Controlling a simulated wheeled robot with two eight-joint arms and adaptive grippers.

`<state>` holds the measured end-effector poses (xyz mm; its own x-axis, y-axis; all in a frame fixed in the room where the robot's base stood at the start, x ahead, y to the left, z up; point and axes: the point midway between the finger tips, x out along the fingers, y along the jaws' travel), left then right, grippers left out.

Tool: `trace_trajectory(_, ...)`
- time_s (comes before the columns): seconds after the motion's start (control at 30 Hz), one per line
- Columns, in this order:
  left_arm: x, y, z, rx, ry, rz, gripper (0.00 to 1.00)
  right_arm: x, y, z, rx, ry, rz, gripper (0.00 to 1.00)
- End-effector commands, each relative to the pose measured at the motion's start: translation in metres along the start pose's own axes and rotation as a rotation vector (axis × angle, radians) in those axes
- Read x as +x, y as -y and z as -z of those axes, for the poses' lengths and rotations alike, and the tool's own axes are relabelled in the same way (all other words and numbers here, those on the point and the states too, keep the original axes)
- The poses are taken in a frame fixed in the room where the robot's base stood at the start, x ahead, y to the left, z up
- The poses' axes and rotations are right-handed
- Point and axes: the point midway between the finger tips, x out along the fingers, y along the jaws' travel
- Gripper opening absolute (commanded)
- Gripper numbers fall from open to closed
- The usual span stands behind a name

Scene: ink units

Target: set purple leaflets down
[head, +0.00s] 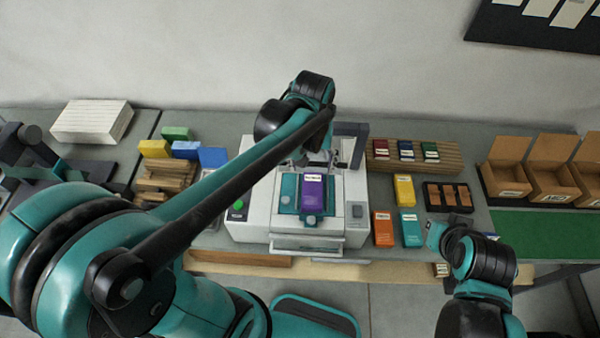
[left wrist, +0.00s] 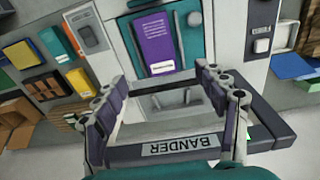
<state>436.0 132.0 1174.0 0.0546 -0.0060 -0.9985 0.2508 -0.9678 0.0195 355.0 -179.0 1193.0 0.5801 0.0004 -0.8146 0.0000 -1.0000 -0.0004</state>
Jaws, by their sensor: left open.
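The purple leaflets (head: 313,190), a stack with a white label, lie on the teal bed (head: 288,190) of the white banding machine (head: 258,195). In the left wrist view the purple leaflets (left wrist: 158,40) lie flat beyond the fingertips, with no finger touching them. My left gripper (head: 328,160) is above the back of the machine, behind the leaflets in the head view. It is open and empty, its fingers (left wrist: 160,80) wide apart. My right gripper (head: 438,234) hovers near the table's front edge, right of the teal pack; its finger opening is unclear.
Yellow (head: 404,189), orange (head: 383,228) and teal (head: 410,228) packs lie right of the machine. A black tray (head: 430,197) and a wooden rack (head: 450,158) stand nearby. Cardboard bins (head: 505,170) are at far right, above a green mat (head: 540,232). Wooden blocks are at left.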

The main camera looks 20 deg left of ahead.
Motion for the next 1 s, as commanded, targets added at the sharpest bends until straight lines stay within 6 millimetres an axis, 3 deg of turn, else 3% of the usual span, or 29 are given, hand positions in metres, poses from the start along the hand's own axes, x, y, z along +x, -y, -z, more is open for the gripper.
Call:
trace_trajectory(0.2,-0.021,0.032,-0.033,0.1,-0.224,-0.059,0.72,0.0,0.0,0.0,0.0,0.0,0.0,0.0)
trace_trajectory(0.4,-0.025,0.054,-0.056,0.195,-0.438,-0.073,0.72,0.0,0.0,0.0,0.0,0.0,0.0,0.0)
trace_trajectory(0.6,-0.024,0.063,-0.065,0.243,-0.549,-0.067,0.72,0.0,0.0,0.0,0.0,0.0,0.0,0.0)
trace_trajectory(1.0,-0.024,0.064,-0.065,0.25,-0.563,-0.065,0.72,0.0,0.0,0.0,0.0,0.0,0.0,0.0)
